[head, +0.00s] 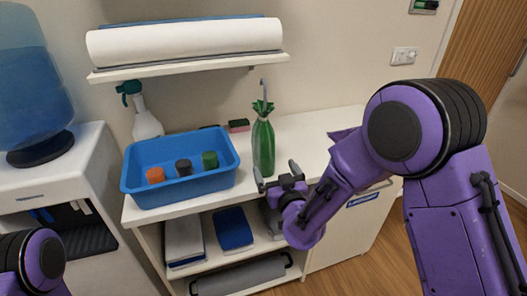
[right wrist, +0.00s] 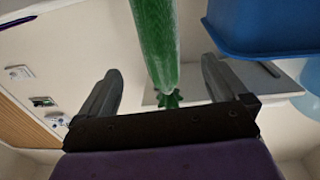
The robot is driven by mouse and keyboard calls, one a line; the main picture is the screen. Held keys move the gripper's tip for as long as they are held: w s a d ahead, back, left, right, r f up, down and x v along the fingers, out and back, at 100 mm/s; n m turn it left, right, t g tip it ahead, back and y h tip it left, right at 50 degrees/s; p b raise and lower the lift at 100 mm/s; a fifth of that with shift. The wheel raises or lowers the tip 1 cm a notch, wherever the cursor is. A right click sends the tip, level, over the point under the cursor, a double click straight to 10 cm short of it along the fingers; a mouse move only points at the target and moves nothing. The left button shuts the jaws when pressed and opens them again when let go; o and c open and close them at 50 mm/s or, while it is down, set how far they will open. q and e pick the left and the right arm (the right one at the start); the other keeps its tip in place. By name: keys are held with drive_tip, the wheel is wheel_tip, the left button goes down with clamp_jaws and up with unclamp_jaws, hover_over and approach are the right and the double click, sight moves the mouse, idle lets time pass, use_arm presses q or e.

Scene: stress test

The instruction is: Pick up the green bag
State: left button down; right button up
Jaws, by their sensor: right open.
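The green bag (head: 263,148) stands upright on the white counter, right of the blue bin. It is tall and narrow, like a bottle, with a gathered top. My right gripper (head: 277,173) is open at the counter's front edge, just in front and to the right of the bag's lower part. In the right wrist view the bag (right wrist: 157,40) shows between the two spread fingers, with clear gaps on both sides. I cannot tell how far it reaches between them. My left gripper is out of view; only part of my left arm shows at the lower left.
The blue bin (head: 181,192) holds orange, dark and green items. A spray bottle (head: 146,122) and a sponge (head: 239,125) stand behind. A wall shelf (head: 185,67) with a white roll hangs above. A water dispenser (head: 50,170) is at left. The counter right of the bag (head: 305,130) is clear.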

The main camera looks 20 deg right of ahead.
sight(266, 154)
drive_tip(key=w+p, duration=0.1)
drive_tip(key=w, duration=0.5)
drive_tip(key=w+p, duration=0.1)
drive_tip(key=w, duration=0.2)
drive_tip(key=shift+w+d+f+p, duration=0.1)
drive_tip(key=shift+w+f+p, duration=0.1)
drive_tip(key=shift+f+p, duration=0.15)
drive_tip(key=shift+w+f, duration=0.1)
drive_tip(key=shift+w, duration=0.05)
drive_tip(key=shift+c, duration=0.7)
drive_tip(key=c, duration=1.1)
